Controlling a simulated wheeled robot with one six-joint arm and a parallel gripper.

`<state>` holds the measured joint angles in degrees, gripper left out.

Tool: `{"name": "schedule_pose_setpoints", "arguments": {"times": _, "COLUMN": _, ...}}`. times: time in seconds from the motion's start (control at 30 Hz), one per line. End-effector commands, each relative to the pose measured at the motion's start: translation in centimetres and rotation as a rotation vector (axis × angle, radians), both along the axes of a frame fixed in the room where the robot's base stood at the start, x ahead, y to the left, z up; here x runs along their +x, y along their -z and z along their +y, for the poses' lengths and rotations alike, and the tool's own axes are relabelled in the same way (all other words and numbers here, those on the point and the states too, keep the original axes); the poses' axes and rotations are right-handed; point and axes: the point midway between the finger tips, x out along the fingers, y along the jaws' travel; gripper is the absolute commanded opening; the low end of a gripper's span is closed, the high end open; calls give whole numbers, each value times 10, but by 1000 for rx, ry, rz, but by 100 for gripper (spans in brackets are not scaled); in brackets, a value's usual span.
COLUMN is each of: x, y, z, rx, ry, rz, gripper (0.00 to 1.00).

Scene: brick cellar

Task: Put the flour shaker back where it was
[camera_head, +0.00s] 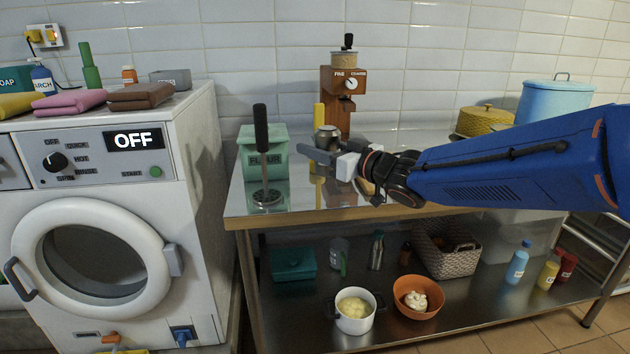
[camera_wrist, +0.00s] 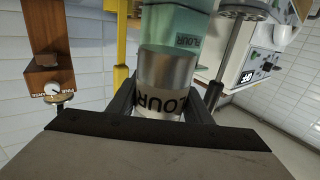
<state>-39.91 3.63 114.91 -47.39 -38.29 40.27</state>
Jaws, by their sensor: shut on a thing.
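The flour shaker (camera_wrist: 162,103) fills the middle of the wrist view, a white cylinder with dark FLOUR lettering and a silver metal end. My gripper (camera_wrist: 168,108) is shut on it, with a dark finger on each side. In the head view my gripper (camera_head: 328,160) is over the steel-topped table, right of the green flour canister (camera_head: 276,157). The canister also shows beyond the shaker in the wrist view (camera_wrist: 180,22). I cannot tell the shaker's height above the table.
A masher (camera_head: 262,135) stands upright in front of the canister. A wooden grinder (camera_head: 338,100) and a yellow object (camera_head: 319,118) are behind my gripper. The washing machine (camera_head: 185,130) is left of the table (camera_head: 290,205).

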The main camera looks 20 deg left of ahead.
Motion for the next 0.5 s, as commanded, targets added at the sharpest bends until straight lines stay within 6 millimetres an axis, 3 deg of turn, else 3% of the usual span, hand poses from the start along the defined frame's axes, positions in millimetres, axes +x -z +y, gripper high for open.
{"name": "schedule_pose_setpoints", "arguments": {"times": 0.1, "x": 0, "y": 17, "z": 0, "rx": 0, "ry": 1, "rz": 2, "gripper": 20}}
{"name": "schedule_pose_setpoints", "arguments": {"times": 0.37, "x": 0, "y": 35, "z": 0, "rx": 0, "ry": 1, "rz": 1, "gripper": 20}}
{"name": "schedule_pose_setpoints", "arguments": {"times": 0.5, "x": 0, "y": 53, "z": 0, "rx": -1, "ry": 1, "rz": 2, "gripper": 20}}
